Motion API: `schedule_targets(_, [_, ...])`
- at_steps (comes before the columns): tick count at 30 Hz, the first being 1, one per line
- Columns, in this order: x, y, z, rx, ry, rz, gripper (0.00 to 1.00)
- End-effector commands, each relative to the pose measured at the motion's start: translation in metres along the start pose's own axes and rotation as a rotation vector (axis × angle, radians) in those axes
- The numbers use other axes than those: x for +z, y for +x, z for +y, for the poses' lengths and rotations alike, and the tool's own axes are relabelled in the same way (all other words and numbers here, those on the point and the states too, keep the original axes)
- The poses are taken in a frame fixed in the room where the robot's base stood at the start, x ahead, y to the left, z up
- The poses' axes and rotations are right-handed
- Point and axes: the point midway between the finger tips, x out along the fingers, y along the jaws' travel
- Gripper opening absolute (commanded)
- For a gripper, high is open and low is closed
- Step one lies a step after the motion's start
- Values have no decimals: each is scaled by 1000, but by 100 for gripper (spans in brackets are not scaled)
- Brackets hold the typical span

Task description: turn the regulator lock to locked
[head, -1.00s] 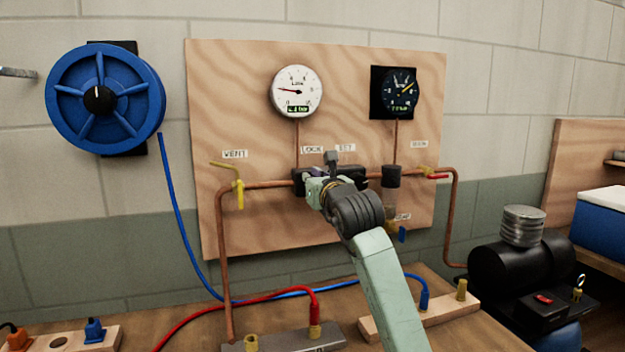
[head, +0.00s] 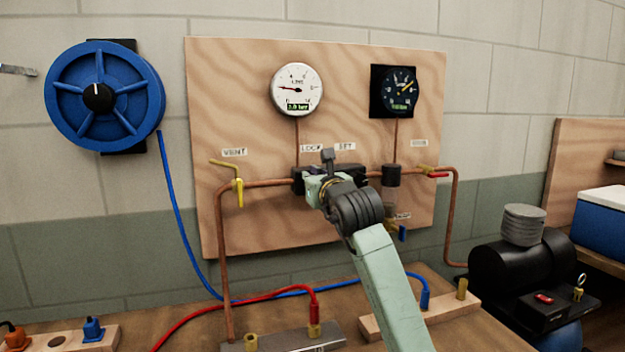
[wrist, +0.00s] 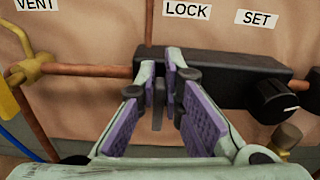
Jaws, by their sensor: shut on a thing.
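The black regulator block (wrist: 235,80) is on the wooden panel under the LOCK and SET labels, and part of it (head: 298,174) shows behind my gripper in the head view. The regulator lock, a small dark grey lever (wrist: 157,112), hangs under the LOCK label in the wrist view. My gripper (wrist: 160,80) is shut on it, with one purple-padded finger on each side. In the head view my gripper (head: 314,186) is at the block's left part, and the wrist hides the lever. The black SET knob (wrist: 277,100) is to the right, apart from the fingers.
A yellow vent valve (head: 239,190) is on the copper pipe to the left. A white gauge (head: 297,90) and a black gauge (head: 398,92) are above. A blue hose reel (head: 75,105) hangs at left. Red and blue hoses cross the bench below.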

Motion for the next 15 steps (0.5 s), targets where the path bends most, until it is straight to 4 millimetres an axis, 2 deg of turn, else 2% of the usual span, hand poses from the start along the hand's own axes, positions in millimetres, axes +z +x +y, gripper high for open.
schedule_targets(8, [-3, 0, 5, 6, -58, 2, 0])
schedule_targets(15, [-5, 0, 8, 6, -187, 1, 0])
